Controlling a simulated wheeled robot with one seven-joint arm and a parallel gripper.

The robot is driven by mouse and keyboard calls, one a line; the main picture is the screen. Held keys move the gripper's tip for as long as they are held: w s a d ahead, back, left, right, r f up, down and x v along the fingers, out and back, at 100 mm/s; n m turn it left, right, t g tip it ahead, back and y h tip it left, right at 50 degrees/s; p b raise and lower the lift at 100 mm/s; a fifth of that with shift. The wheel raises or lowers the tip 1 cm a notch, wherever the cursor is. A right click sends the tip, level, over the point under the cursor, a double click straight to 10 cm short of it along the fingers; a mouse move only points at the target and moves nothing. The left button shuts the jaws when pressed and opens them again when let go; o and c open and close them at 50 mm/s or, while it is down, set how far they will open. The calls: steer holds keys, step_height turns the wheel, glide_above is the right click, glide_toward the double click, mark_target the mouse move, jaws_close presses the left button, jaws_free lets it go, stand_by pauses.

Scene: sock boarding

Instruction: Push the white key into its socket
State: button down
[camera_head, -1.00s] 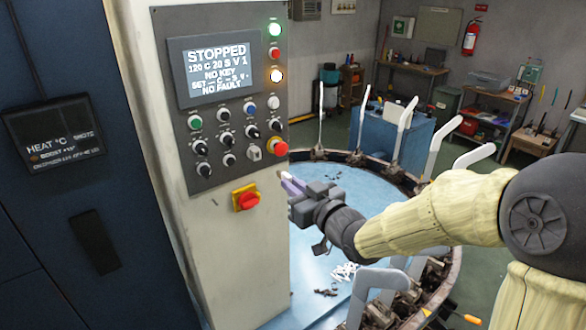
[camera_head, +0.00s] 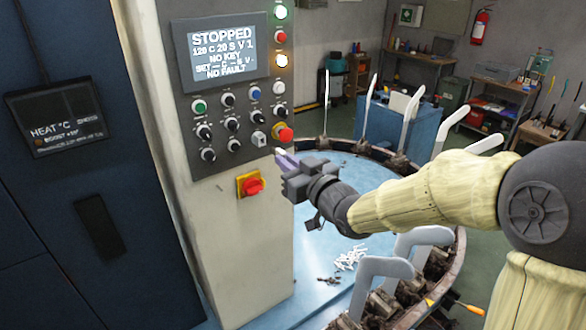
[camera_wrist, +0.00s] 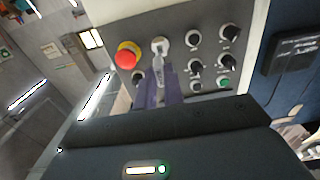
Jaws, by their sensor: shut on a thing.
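My gripper (camera_head: 284,160) is just right of the control panel's lower edge, below the red emergency button. In the wrist view its purple fingers (camera_wrist: 160,92) are shut on the white key (camera_wrist: 158,68), which sticks out towards the panel. The pale key socket (camera_wrist: 161,44) is on the panel just beyond the key's tip; I cannot tell if they touch. The key is hidden or too small there.
The red emergency button (camera_wrist: 127,56) is close beside the key. Several knobs (camera_wrist: 196,65) stand on the other side. A red switch on a yellow plate (camera_head: 250,184) is below the panel. The round machine table (camera_head: 340,215) with upright boards lies behind my arm.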

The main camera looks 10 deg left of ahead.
mark_target(273, 147)
steer(key=shift+b+x, duration=0.3)
steer(key=shift+x, duration=1.3)
steer(key=shift+d, duration=0.1)
steer(key=shift+b, duration=0.5)
stand_by(0.5)
steer(key=shift+b+x, duration=0.4)
steer(key=shift+x, duration=1.3)
steer(key=c, duration=1.4)
jaws_free()
steer(key=shift+c, duration=0.2)
steer(key=shift+s+d, duration=0.1)
steer(key=shift+s, duration=0.05)
